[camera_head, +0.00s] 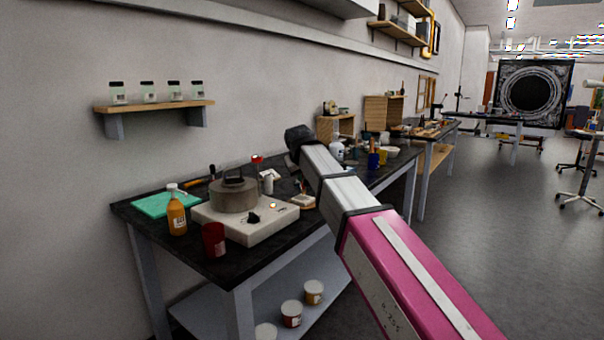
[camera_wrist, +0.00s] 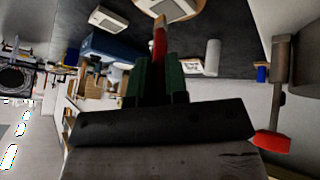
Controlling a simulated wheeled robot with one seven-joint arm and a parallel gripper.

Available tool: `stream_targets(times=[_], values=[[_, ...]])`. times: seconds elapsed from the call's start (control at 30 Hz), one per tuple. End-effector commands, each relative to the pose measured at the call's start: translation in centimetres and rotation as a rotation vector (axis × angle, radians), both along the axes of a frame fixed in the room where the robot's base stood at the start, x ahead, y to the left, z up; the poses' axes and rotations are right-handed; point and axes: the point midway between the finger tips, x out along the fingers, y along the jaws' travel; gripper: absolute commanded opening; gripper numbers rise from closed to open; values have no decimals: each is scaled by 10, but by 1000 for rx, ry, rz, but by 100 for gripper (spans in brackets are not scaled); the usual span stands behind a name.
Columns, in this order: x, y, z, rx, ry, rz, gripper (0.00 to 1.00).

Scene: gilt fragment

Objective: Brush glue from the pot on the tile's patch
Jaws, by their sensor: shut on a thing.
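My gripper (camera_wrist: 159,85) shows its two dark green fingers in the wrist view. They are shut on a slim brush (camera_wrist: 159,45) with a red handle, whose pale end points away from the palm. That end overlaps a pale round-edged thing with a tan rim (camera_wrist: 178,10), cut by the top edge; I cannot tell whether they touch. In the head view my arm reaches over the bench, and the gripper cannot be made out. A squat grey-brown pot (camera_head: 234,198) with a dark top stands on a white base. I cannot clearly identify the tile, its patch or the glue.
The dark bench (camera_head: 150,215) also bears an orange bottle (camera_head: 177,214), a red cup (camera_head: 214,240) and a green mat (camera_head: 166,203). A blue cup (camera_head: 373,161) stands farther back. A shelf (camera_head: 155,106) with small jars hangs on the wall.

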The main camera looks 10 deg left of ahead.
Motion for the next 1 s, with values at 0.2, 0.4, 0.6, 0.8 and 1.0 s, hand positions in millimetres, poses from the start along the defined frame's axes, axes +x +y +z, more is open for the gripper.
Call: stream_targets(times=[0.2,0.4,0.6,0.8,1.0], values=[[0,0,0,0,0,0,0],[0,0,0,0,0,0,0],[0,0,-3,0,0,0,0],[0,0,-6,0,0,0,0],[0,0,-10,0,-1,0,0]])
